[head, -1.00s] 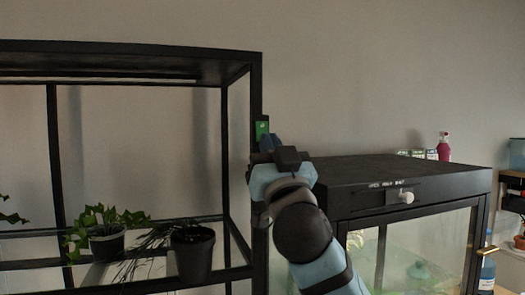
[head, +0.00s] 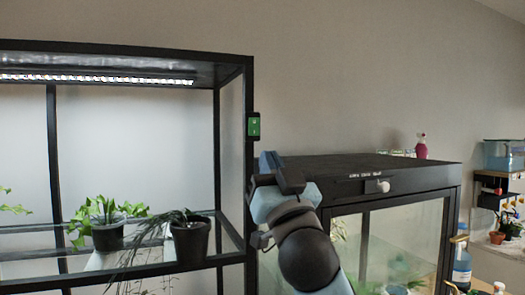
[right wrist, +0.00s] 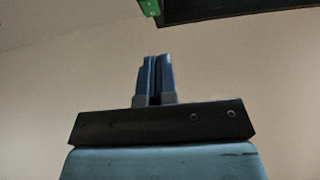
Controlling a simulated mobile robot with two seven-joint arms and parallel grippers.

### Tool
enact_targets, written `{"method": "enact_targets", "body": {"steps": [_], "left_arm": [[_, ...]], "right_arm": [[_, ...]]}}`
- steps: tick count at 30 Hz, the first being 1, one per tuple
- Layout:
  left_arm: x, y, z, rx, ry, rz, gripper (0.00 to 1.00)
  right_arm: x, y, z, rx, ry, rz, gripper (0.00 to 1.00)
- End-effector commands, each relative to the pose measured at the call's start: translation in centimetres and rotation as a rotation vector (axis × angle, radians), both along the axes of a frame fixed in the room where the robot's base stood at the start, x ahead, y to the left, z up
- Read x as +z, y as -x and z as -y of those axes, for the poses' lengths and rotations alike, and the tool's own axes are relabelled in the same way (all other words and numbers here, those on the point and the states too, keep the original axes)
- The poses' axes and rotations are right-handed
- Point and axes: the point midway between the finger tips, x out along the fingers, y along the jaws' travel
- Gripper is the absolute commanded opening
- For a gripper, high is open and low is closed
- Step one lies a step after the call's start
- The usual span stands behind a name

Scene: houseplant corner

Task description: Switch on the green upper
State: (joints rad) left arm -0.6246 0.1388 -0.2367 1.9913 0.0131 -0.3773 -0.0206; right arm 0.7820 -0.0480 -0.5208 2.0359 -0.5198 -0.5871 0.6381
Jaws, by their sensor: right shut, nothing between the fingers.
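The green switch (head: 254,127) is on the right front post of the black plant shelf (head: 249,85), near its top. Its green plate also shows at the top edge of the right wrist view (right wrist: 150,7). The light strip (head: 100,78) under the shelf's top is lit white. My right gripper (head: 268,161) is below and to the right of the switch, apart from it. Its blue fingers (right wrist: 153,75) are together with nothing between them. My left gripper is in neither view.
A black-topped glass cabinet (head: 350,165) with a white knob (head: 383,186) stands to the right, behind my right arm. Potted plants (head: 190,240) stand on the shelf at left. A pink bottle (head: 421,149) stands at the cabinet's back. The wall above is clear.

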Motion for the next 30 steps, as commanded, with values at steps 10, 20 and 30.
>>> {"method": "enact_targets", "body": {"steps": [10, 20, 30], "left_arm": [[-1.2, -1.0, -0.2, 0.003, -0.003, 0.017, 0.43], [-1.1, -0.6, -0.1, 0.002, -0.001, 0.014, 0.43], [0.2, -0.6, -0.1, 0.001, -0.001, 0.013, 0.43]], "right_arm": [[-4.0, 2.9, 1.0, -0.001, -0.001, 0.0, 0.0], [-4.2, 3.1, 1.1, -0.001, 0.0, 0.0, 0.0], [-12.9, -0.3, 2.6, -0.028, 0.047, -0.183, 0.0]]}}
